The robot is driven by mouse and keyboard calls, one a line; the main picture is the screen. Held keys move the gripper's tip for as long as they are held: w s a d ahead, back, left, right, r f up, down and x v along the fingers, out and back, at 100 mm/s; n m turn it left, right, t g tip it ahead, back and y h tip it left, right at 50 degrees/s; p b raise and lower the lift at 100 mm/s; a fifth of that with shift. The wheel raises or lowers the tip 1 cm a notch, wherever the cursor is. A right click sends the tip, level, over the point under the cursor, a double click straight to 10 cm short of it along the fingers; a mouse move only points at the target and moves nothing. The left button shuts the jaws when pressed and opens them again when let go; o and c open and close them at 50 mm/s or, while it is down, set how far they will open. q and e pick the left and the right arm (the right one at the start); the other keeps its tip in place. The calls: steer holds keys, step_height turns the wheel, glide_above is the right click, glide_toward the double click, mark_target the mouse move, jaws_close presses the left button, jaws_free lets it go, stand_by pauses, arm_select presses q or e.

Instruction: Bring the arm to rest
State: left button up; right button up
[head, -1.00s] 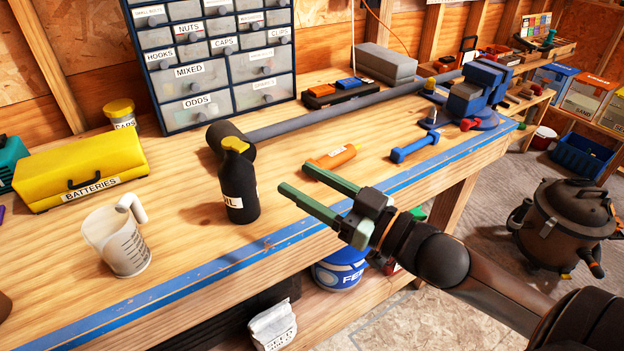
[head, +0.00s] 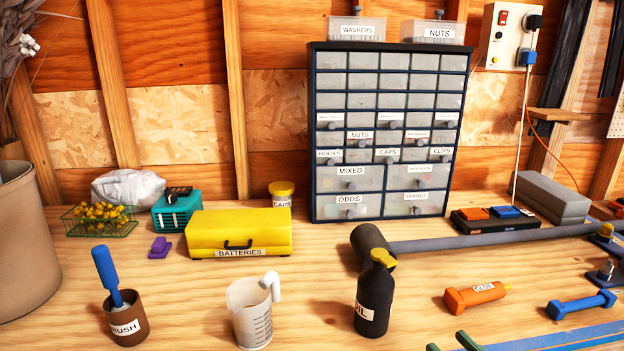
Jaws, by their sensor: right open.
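My right gripper (head: 447,342) shows only as two green fingertips at the bottom edge of the head view, right of centre. The tips are apart, with nothing seen between them. The rest of the gripper and my right arm are below the picture. The fingertips appear in front of the workbench (head: 200,300), to the right of the black oil bottle (head: 374,300) and below the orange glue tube (head: 475,297). I cannot tell their height over the bench. My left gripper is not in view.
A measuring jug (head: 250,315), a brush cup (head: 127,322) and a yellow batteries box (head: 238,232) stand on the bench. A blue dumbbell-shaped piece (head: 582,305) lies at right. A drawer cabinet (head: 388,130) stands behind, with a long grey bar (head: 480,240) in front.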

steer(key=s+f+m+g+h, duration=0.2)
steer(key=s+f+g+h, duration=0.15)
steer(key=f, duration=1.55)
steer(key=s+a+f+g, duration=0.2)
steer(key=s+a+f, duration=0.1)
steer(key=f, duration=0.3)
steer(key=s+a+f+g, duration=0.2)
steer(key=s+a+f, duration=0.2)
steer(key=s+f, duration=0.2)
steer(key=shift+s+f+n+p, duration=0.2)
steer(key=shift+n+p, duration=0.1)
steer(key=shift+p, duration=0.1)
steer(key=shift+r, duration=0.1)
